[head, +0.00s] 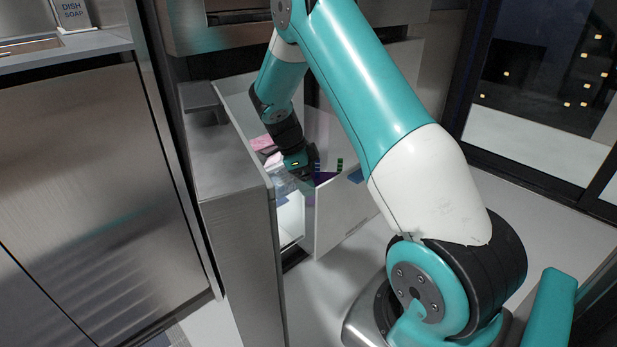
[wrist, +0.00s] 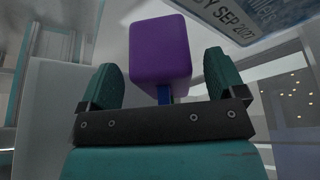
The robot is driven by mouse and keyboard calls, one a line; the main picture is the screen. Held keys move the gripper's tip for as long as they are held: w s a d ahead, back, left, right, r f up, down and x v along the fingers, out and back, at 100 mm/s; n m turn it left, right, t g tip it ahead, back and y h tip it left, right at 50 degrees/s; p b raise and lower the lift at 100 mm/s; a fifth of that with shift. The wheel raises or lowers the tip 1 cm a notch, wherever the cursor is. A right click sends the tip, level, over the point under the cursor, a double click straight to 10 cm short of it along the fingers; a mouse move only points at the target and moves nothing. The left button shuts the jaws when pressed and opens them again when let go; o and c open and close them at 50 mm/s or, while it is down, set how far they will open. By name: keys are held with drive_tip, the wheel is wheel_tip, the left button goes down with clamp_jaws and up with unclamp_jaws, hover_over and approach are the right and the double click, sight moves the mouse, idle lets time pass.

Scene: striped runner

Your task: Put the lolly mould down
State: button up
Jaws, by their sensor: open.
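The lolly mould appears as a purple block (wrist: 160,48) with a blue stem below it, in the wrist view. It stands between the two green fingers of my gripper (wrist: 160,72), with a gap on each side. My gripper is open. In the head view my gripper (head: 328,168) is low, at the open drawer (head: 337,215), and a small patch of purple (head: 322,178) shows beside it. Most of the mould is hidden there, and I cannot tell what it rests on.
A pink item (head: 262,143) and a clear item (head: 284,184) lie by my gripper. A printed date label (wrist: 240,15) hangs close above in the wrist view. A steel panel (head: 240,215) stands left of the drawer. Floor (head: 530,230) is clear at right.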

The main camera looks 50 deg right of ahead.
drive_tip(key=shift+r, duration=0.1)
drive_tip(key=p+v, duration=0.2)
drive_tip(key=v, duration=0.5)
drive_tip(key=shift+r+p, duration=0.25)
drive_tip(key=shift+p, duration=0.05)
drive_tip(key=shift+w+a, duration=0.1)
idle(0.7)
